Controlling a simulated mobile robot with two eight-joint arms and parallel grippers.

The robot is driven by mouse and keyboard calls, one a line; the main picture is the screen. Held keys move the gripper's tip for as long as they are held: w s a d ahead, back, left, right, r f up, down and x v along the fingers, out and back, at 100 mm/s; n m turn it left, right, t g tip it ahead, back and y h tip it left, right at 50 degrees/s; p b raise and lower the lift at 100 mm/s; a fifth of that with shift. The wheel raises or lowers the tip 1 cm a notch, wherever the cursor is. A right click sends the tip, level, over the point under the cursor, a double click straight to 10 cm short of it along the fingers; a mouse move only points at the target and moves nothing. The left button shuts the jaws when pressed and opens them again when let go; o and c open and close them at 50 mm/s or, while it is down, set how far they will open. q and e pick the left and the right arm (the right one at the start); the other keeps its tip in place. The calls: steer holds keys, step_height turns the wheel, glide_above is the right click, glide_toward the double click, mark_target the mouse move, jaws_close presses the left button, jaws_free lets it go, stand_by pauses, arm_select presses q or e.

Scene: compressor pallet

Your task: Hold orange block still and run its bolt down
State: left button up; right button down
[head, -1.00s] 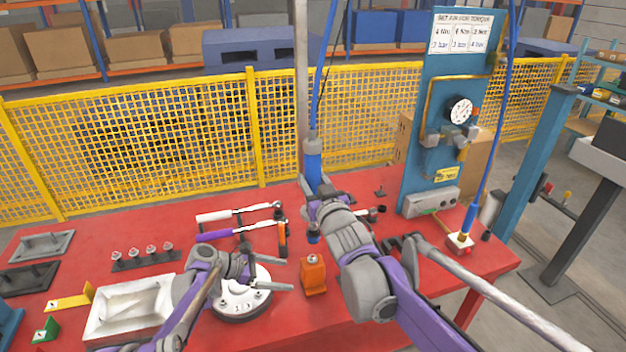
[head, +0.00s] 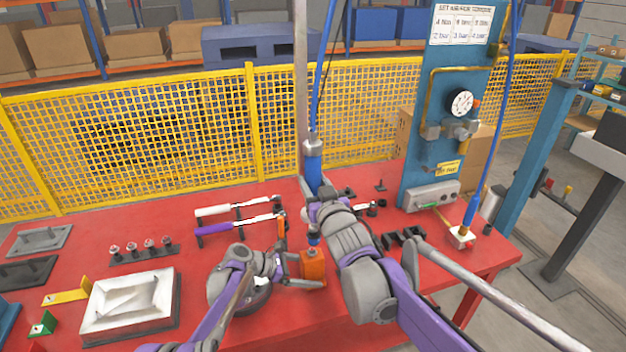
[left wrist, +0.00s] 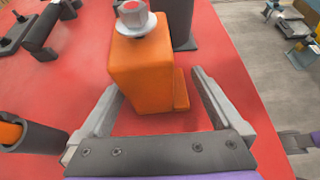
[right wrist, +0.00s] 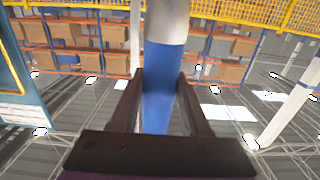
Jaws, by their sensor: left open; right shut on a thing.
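The orange block (head: 313,267) stands on the red table, and its bolt head with a pale washer (left wrist: 136,17) shows on top in the left wrist view. My left gripper (head: 300,270) is open at the block, and in the left wrist view its fingers (left wrist: 155,100) lie on either side of the block's near part, with gaps visible. My right gripper (head: 309,187) is shut on the blue hanging driver (head: 313,168), which also shows upright between the fingers in the right wrist view (right wrist: 163,85). The driver's lower end (head: 314,239) is just above or at the bolt; contact cannot be told.
A white tray (head: 92,318) lies at the left. Torque wrenches (head: 240,224) rest behind my left gripper. A blue gauge panel (head: 420,165) stands at the right rear. Yellow mesh fencing (head: 150,135) runs behind the table.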

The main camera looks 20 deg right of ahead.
arm_select(q)
steer(key=shift+d+f, duration=0.1)
steer(key=shift+d, duration=0.05)
jaws_close()
stand_by(0.5)
stand_by(0.5)
arm_select(e)
steer(key=shift+w, duration=0.15)
stand_by(0.4)
steer(key=shift+w+r, duration=0.25)
steer(key=shift+s, duration=0.35)
stand_by(0.5)
steer(key=shift+f, duration=0.1)
